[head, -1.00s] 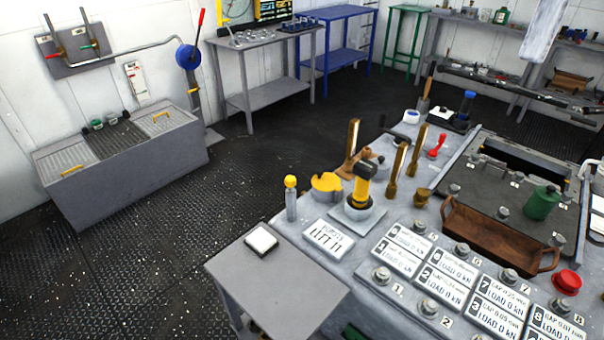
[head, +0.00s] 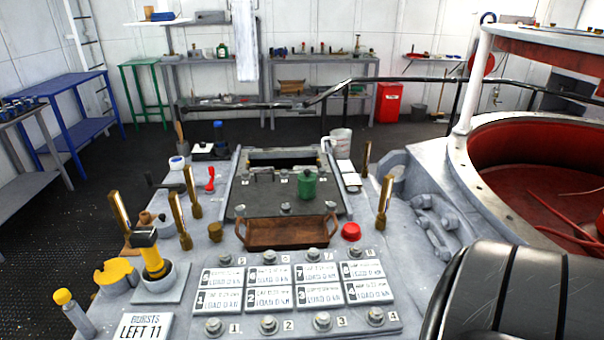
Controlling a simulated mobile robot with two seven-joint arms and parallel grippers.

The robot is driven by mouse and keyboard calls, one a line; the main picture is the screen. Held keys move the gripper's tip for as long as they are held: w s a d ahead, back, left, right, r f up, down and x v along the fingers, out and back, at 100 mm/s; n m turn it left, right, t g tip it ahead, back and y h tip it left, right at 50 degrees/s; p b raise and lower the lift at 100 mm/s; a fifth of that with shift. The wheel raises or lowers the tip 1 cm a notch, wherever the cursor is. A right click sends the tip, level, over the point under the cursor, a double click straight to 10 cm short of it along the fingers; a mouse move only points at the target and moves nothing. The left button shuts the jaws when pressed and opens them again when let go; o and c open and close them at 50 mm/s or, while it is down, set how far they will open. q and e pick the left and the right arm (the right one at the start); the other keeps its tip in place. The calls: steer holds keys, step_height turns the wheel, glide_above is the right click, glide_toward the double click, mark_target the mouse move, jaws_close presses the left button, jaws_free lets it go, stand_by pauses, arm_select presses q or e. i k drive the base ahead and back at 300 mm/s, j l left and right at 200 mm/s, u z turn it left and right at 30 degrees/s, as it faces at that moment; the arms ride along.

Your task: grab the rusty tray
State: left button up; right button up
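The rusty tray (head: 284,234) is a brown, oblong tray with raised handles at its two ends. It rests on the grey console (head: 210,268), behind the rows of white load plates and in front of the dark hatch panel. Its left end is by a small brass knob and its right end is near a red button. Neither of my grippers shows in the head view.
A green canister (head: 307,185) stands just behind the tray. A red button (head: 351,231) is at its right and brass levers (head: 384,194) rise on both sides. Bolt-like knobs (head: 308,255) line its front. A red-lined drum (head: 530,170) stands at right.

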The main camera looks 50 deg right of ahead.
mark_target(292, 233)
steer(key=l+z, duration=0.1)
steer(key=z, duration=1.3)
